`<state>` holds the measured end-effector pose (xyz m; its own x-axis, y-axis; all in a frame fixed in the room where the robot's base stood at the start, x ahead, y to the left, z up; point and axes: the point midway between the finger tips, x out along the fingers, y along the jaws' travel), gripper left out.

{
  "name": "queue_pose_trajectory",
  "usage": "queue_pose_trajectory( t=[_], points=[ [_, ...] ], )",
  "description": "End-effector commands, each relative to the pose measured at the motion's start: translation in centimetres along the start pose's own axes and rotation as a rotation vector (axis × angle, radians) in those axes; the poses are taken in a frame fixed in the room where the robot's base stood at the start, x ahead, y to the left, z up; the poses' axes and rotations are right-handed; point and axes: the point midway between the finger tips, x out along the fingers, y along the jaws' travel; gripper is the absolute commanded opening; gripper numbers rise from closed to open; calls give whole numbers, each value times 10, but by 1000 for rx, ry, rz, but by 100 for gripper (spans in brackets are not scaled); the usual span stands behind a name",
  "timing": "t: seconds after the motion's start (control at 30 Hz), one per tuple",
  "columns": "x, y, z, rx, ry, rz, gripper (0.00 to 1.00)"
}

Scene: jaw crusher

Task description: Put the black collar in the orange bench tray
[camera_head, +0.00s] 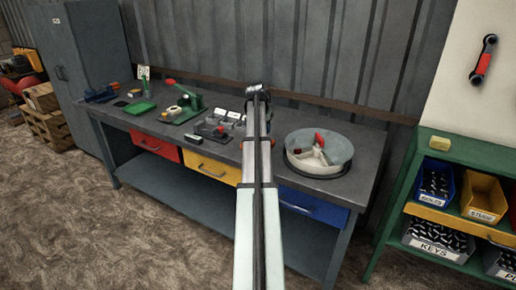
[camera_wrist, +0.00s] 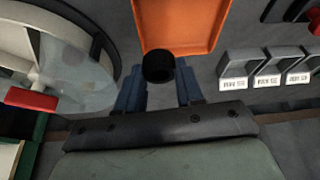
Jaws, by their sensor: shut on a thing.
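The black collar (camera_wrist: 158,68) is a short dark ring with an open top, seen in the wrist view. My gripper (camera_wrist: 160,84) is shut on it, with one blue finger at each side. The orange bench tray (camera_wrist: 182,18) shows at the top of the wrist view. The collar overlaps the tray's near edge in the picture; its height above the tray I cannot tell. In the head view my gripper (camera_head: 258,93) is over the back of the workbench. My own arm hides the collar and most or all of the tray there.
A round divided tray (camera_head: 336,166) stands on the workbench to the right of my arm, and it also fills the left of the wrist view (camera_wrist: 103,50). Labelled blocks (camera_wrist: 235,82) stand right of the orange tray. A green press (camera_head: 190,97) stands further left.

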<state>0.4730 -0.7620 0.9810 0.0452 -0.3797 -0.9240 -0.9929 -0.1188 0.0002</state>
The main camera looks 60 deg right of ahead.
Motion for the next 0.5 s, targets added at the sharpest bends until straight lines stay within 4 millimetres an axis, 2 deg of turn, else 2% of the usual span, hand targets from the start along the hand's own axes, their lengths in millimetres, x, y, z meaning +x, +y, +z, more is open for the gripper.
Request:
queue_pose_trajectory(
  t=[0.23,0.5],
  points=[
    [2,-35,-22,-306,1,-129,5],
    [-2,-56,-28,-655,1,-275,5]
  ],
)
